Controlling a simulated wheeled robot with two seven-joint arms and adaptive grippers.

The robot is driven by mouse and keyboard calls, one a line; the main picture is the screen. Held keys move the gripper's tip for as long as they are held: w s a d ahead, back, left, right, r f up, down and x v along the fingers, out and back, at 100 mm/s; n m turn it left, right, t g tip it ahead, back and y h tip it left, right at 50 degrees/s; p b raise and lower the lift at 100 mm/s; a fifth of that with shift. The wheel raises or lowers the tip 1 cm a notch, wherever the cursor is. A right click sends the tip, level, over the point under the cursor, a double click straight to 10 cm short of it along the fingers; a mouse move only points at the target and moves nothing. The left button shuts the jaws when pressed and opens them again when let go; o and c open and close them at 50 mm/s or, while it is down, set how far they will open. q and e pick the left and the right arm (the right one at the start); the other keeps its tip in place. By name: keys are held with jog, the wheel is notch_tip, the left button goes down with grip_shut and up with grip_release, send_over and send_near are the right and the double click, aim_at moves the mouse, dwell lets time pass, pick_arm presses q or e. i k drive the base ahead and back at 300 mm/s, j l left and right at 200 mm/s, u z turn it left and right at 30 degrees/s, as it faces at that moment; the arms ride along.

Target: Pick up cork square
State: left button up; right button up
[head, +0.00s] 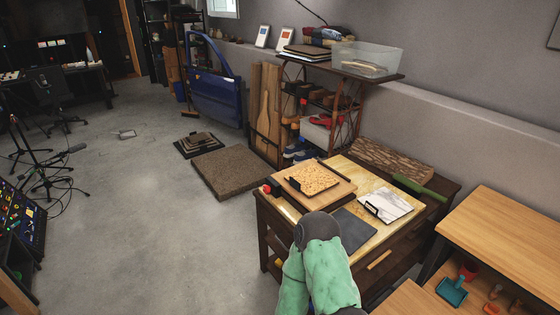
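The cork square (315,178) is a tan, speckled flat tile. It lies on a wooden board (343,193) at the left part of the table top. A small black upright piece (292,185) shows at its left edge. A green arm of mine with a dark rounded joint rises from the bottom middle, in front of the table and below the cork square in the picture.
A dark grey square (354,228) and a white marble-like square (392,205) with a black handle lie on the same table (355,167). A bark-textured block (392,158) and a green item (418,187) are behind. A wooden shelf unit (505,225) stands at right. Open floor lies left.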

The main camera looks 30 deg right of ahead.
aim_at(312, 180)
jog(key=i+z, duration=0.25)
jog(key=i, duration=0.2)
jog(key=i+j+z, duration=0.25)
jog(key=i, duration=0.2)
jog(key=i+j+z, duration=0.25)
jog(key=i, duration=0.2)
jog(key=i+j+z, duration=0.25)
jog(key=i, duration=0.15)
